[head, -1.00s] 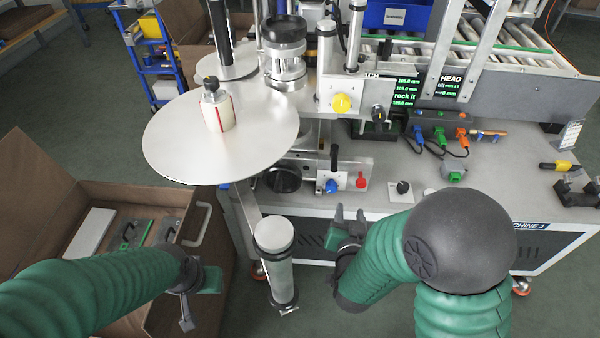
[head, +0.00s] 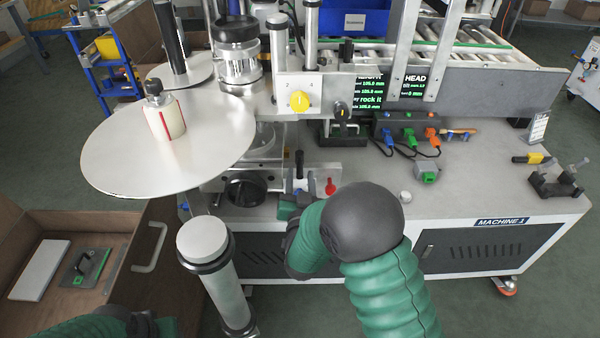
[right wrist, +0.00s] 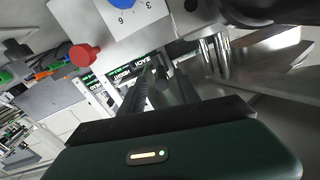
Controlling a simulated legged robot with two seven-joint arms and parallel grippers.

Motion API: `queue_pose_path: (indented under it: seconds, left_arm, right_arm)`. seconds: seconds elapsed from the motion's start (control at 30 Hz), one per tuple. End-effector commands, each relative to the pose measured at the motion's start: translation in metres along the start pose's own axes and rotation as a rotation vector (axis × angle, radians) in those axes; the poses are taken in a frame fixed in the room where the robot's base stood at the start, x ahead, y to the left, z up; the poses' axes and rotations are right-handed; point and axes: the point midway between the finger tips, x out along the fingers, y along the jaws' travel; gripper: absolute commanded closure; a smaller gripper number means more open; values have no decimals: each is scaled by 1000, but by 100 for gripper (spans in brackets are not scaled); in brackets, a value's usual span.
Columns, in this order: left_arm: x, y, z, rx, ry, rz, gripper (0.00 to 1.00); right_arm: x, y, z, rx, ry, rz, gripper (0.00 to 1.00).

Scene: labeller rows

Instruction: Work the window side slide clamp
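Which part is the window side clamp I cannot tell. My left gripper (head: 150,325) is at the bottom edge, mostly cut off.
A large pale disc (head: 100,160) overhangs at left, with a grey-topped post (head: 203,238) below it. A black round handle (head: 245,190) is left of the slide unit. A yellow knob (head: 299,101) is above. A brown crate (head: 100,218) stands at lower left.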

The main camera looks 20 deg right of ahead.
Motion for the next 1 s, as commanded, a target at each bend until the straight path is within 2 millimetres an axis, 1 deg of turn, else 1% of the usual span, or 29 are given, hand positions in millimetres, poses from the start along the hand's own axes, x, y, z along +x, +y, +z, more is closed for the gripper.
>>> queue_pose_path:
  seconds: [0.03, 0.1, 0.2, 0.47, 0.5, 0.7, 0.8, 1.0]
  left_arm:
    - [3, 0, 1, 0, 0, 0, 64]
    - [5, 0, 1, 0, 0, 0, 64]
    - [6, 0, 1, 0, 0, 0, 64]
    - [6, 0, 1, 0, 0, 0, 64]
    - [6, 0, 1, 0, 0, 0, 64]
    - [6, 0, 1, 0, 0, 0, 64]
    - [6, 0, 1, 0, 0, 0, 64]
    - [6, 0, 1, 0, 0, 0, 64]
  right_arm:
    - [10, 2, 1, 0, 2, 2, 61]
    - [21, 1, 1, 0, 1, 2, 61]
    - [30, 0, 0, -1, 1, 1, 61]
    - [33, 0, 0, -1, 0, 0, 61]
    - [33, 0, 0, -1, 0, 0, 63]
    - [33, 0, 0, -1, -1, 0, 89]
    - [33, 0, 0, -1, -1, 0, 100]
    - [32, 0, 0, -1, -1, 0, 100]
